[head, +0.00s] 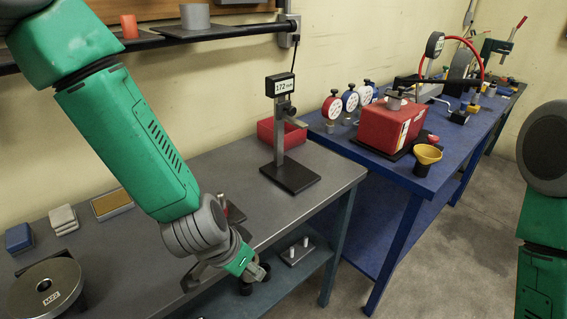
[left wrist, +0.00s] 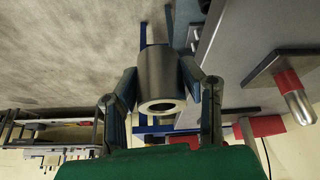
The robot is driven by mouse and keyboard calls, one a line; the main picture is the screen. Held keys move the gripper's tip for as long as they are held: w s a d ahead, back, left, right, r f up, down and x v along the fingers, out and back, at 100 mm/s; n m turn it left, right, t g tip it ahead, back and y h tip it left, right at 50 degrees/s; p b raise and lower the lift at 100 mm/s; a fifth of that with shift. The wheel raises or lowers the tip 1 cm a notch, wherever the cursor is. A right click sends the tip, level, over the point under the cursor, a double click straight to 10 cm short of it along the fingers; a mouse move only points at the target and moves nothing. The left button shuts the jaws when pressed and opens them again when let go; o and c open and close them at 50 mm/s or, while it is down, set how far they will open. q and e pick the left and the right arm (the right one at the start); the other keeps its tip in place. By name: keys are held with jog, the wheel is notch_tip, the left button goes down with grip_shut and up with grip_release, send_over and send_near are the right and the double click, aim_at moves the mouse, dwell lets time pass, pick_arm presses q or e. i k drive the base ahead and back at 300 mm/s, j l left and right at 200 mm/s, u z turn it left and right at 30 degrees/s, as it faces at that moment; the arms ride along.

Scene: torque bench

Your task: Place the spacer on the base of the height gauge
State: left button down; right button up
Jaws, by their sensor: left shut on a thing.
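The spacer (left wrist: 160,75) is a dark grey metal cylinder with a hole through it. In the left wrist view it sits between the two fingers of my left gripper (left wrist: 158,84), which is shut on it. In the head view my left gripper (head: 254,277) is at the front edge of the grey bench, and the spacer cannot be made out there. The height gauge (head: 279,125) stands upright at the bench's right end, up and to the right of the gripper. Its black base (head: 290,178) looks bare. My right gripper is out of view.
A red bin (head: 266,131) stands behind the gauge. A small red and silver piece (head: 228,211) is close beside my left wrist. A plate with two pins (head: 297,251) lies on the lower shelf. A blue bench (head: 370,165) with dial gauges and a red box is to the right.

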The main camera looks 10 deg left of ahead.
aim_at(296, 175)
jog(key=i+j, duration=0.1)
jog(key=i, duration=0.3)
jog(key=i+j, duration=0.15)
jog(key=i, duration=0.2)
jog(key=i+l, duration=0.35)
jog(key=i+z, duration=0.05)
jog(key=i, duration=0.05)
